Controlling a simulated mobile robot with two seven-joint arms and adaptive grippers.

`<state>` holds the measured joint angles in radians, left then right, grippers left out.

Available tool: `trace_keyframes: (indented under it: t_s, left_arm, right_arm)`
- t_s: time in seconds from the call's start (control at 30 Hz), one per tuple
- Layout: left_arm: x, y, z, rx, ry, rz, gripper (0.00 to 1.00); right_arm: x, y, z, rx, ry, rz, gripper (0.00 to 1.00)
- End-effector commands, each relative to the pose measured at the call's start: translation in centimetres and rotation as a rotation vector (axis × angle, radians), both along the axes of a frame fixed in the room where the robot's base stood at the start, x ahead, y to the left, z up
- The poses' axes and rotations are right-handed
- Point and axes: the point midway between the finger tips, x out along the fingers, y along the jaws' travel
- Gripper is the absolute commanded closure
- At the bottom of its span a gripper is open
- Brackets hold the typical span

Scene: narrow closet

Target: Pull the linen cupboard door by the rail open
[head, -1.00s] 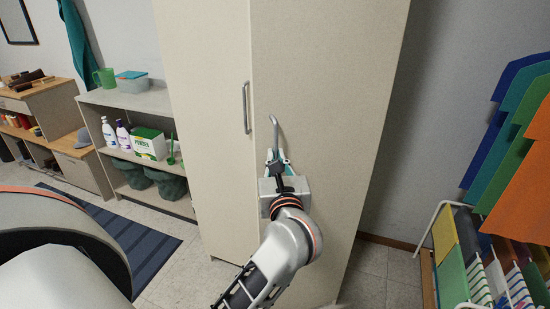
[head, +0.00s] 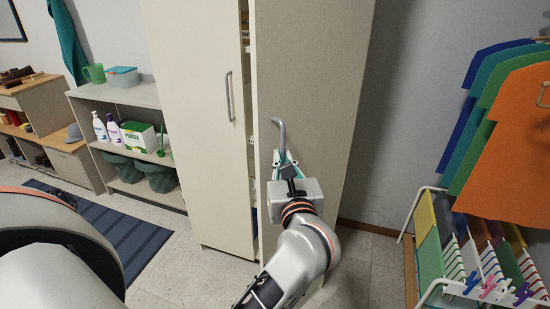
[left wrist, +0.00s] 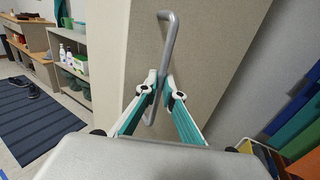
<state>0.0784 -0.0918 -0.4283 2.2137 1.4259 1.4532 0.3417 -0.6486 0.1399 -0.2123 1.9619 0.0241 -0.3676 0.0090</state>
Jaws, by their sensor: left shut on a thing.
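The linen cupboard's right door (head: 312,85) stands ajar. A narrow gap with shelf contents (head: 246,30) shows between it and the flat left door (head: 190,80). The right door's grey rail (head: 279,132) is a vertical bar; it also shows in the left wrist view (left wrist: 170,42). My left gripper (head: 284,160) is shut on the lower part of this rail, with its teal fingers around the bar in the left wrist view (left wrist: 156,88). The left door is shut and has its own rail (head: 229,97). My right gripper is not in view.
A low shelf (head: 115,95) with bottles, boxes and bins stands left of the cupboard. A striped rug (head: 130,235) lies on the floor. At the right are a drying rack (head: 440,250) and hanging shirts (head: 520,160). Tiled floor before the cupboard is free.

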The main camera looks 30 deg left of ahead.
Motion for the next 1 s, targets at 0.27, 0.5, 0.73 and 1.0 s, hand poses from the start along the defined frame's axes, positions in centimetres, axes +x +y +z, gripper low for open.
trace_keyframes:
  t_s: [0.27,0.5,0.73,1.0]
  left_arm:
    - [0.45,-1.02,0.22,0.005,-0.003,-0.019,1.00]
    - [0.45,-1.01,0.22,0.006,-0.002,-0.019,1.00]
    - [0.34,-0.84,0.15,0.004,-0.002,-0.015,0.76]
    - [0.21,-0.65,0.09,0.003,0.000,-0.010,0.76]
  right_arm:
    - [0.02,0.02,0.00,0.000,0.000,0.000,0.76]
    - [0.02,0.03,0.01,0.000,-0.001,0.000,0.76]
    - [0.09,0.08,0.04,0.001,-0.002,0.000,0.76]
    - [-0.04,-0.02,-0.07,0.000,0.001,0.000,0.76]
